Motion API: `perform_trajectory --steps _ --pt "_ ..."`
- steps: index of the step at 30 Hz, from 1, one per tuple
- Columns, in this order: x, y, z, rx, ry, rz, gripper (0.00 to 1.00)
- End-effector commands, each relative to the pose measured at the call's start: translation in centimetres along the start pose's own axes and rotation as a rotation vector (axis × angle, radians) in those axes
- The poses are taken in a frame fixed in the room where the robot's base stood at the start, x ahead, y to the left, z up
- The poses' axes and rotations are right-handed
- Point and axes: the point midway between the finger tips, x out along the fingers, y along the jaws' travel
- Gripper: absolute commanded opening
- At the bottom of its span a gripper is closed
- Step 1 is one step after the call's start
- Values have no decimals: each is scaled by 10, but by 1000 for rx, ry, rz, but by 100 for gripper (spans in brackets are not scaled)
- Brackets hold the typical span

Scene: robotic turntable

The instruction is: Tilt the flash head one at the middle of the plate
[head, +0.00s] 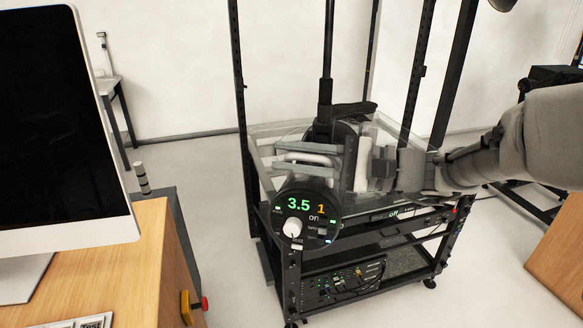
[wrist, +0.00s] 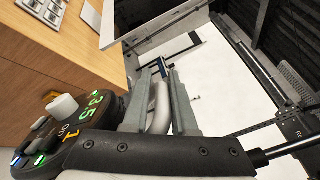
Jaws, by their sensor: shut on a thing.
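The flash head (head: 308,211) is a black round-ended unit with a lit panel reading 3.5, 1 and "on" and a white knob. It hangs at the front of the clear plate (head: 263,152) on the black rack. Its panel also shows in the wrist view (wrist: 95,108), turned on its side. My gripper (head: 284,159) reaches in from the right, with a finger on each side of the flash head's pale curved handle (wrist: 159,108). It is shut on this handle. My gripper hides part of the flash head's body and the plate.
Black rack posts (head: 239,75) and a vertical pole (head: 327,50) stand close around the plate. An "off" label (head: 393,212) glows below its right side. A wooden desk (head: 150,245) with a monitor (head: 55,120) is at left. Floor lies clear between desk and rack.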

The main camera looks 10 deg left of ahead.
Motion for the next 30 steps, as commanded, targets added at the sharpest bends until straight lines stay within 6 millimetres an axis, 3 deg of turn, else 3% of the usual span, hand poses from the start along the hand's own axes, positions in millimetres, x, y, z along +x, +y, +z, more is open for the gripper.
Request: perform_trajectory --steps 1,4,14,15,18,30 --pt "-1 -17 5 -17 3 -11 0" --pt "-1 -29 8 -14 4 -11 0" --pt "-1 -32 8 -11 5 -11 0" --pt "-1 -32 8 -11 6 -11 34" --pt "-1 -31 7 -9 6 -9 48" --pt "-1 -28 7 -4 3 -4 48"
